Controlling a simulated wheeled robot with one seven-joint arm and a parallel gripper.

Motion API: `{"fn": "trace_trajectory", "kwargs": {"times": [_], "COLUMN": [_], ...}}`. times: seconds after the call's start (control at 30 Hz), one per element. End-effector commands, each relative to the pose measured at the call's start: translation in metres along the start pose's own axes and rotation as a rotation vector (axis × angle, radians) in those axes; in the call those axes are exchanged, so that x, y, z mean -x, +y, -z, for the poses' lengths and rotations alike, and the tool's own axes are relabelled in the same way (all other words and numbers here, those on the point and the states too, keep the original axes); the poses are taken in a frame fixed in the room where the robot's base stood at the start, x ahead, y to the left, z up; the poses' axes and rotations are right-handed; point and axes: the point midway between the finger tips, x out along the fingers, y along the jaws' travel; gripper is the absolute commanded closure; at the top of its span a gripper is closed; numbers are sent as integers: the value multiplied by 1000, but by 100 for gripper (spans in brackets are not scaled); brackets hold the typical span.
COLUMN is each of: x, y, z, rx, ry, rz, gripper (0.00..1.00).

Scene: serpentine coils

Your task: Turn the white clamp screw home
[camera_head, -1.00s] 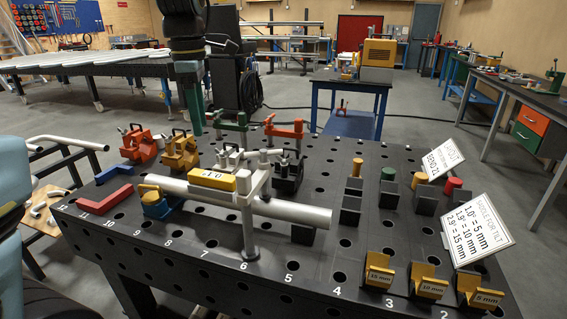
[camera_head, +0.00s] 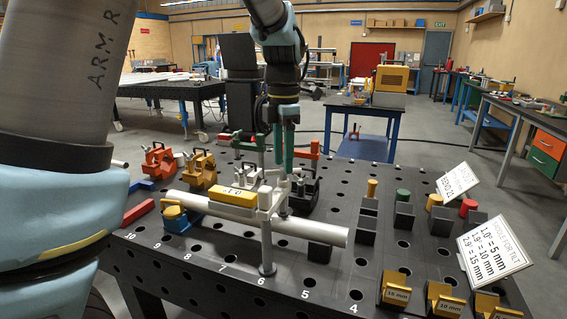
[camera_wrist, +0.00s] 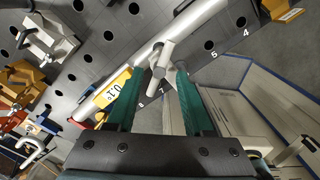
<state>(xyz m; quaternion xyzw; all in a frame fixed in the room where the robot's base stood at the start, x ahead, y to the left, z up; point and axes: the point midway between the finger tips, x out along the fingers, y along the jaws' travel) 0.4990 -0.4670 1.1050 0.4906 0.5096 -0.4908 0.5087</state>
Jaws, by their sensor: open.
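The white clamp (camera_head: 266,240) stands upright on its post in the black table near hole number 6, its arm reaching over the grey pipe (camera_head: 325,234). In the wrist view the white clamp's top (camera_wrist: 163,55) shows between and just beyond my fingers. My gripper (camera_head: 283,165) points down above the clamp's screw side, green fingers open with nothing held; it also shows in the wrist view (camera_wrist: 161,75). I cannot tell whether the fingers touch the screw. A yellow level (camera_head: 235,196) lies on the pipe, left of the clamp post.
Orange (camera_head: 159,162) and gold clamps (camera_head: 200,170) stand at the left. A blue support (camera_head: 177,220) holds the pipe's left end. Black blocks with coloured pegs and a tilt sign (camera_head: 494,248) stand at the right. Yellow saddles (camera_head: 396,291) line the front right edge.

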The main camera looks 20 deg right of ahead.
Motion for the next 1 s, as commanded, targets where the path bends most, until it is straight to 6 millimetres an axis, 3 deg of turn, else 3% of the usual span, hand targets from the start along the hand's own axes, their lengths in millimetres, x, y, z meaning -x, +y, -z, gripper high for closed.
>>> {"fn": "trace_trajectory", "kwargs": {"times": [0.2,0.53,1.0], "x": [-19,-22,-22], "y": [0,0,0], "z": [0,0,0], "rx": [-1,-1,-1], "ry": [0,-1,-1], "rz": [0,-1,-1], "gripper": [48,49,100]}}
